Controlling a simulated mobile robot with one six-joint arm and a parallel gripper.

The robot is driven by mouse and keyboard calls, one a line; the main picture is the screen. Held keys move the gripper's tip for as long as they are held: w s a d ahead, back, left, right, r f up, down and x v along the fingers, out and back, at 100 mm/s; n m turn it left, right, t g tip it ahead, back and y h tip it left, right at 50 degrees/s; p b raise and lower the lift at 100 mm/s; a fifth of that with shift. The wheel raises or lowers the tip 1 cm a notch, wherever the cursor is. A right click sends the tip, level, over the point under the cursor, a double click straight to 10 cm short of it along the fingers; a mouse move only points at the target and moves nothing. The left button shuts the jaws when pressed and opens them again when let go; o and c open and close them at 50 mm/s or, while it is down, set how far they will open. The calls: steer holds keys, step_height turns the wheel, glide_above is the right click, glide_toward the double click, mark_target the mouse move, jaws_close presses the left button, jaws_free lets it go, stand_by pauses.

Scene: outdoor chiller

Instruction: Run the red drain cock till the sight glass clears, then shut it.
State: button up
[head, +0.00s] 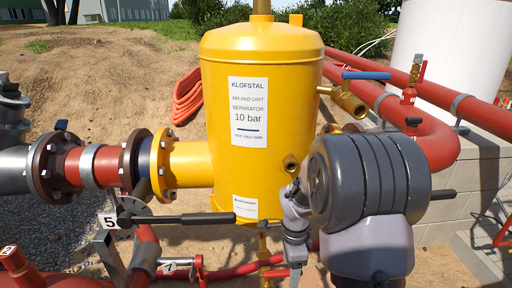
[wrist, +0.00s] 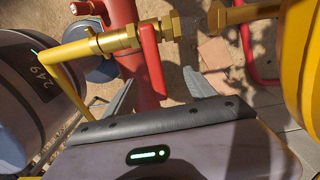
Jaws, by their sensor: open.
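The red drain cock's lever (wrist: 151,60) shows in the wrist view on a brass valve body (wrist: 125,37), reaching down toward my gripper. My gripper (wrist: 158,78) is open, with one dark finger on each side of the lever's lower end. I cannot tell whether the fingers touch it. In the head view, the yellow separator tank (head: 225,165) stands upright, with brass drain pipework (head: 263,246) below it. My arm covers the tank's lower right. A round brass fitting (head: 290,163) is on the tank's front; I cannot tell whether it is the sight glass.
A brass valve (head: 349,102) with a blue lever (head: 366,75) sticks out right of the tank. A black-handled lever (head: 185,219) lies across the front left. Red pipes (head: 440,145) run at the right. A brass pipe (wrist: 72,54) bends down at left in the wrist view.

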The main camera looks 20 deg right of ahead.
step_height(320, 180, up, 7)
steer(key=p, duration=0.5)
step_height(320, 180, up, 18)
steer(key=f+p, duration=0.1)
steer(key=p, duration=0.6)
steer(key=s+a+r+n+t+y+b, duration=0.1)
steer(key=s+a+r+n+t+b, duration=0.1)
steer(key=s+a+n, duration=0.6)
steer(key=s+a+r+n+t+y+b, duration=0.1)
steer(key=s+a+n+t+b, duration=0.2)
steer(key=s+a+n, duration=0.5)
steer(key=shift+s+a+r+t, duration=0.2)
steer(key=shift+s+r+t, duration=0.2)
steer(key=shift+s, duration=0.35)
steer(key=shift+d, duration=0.1)
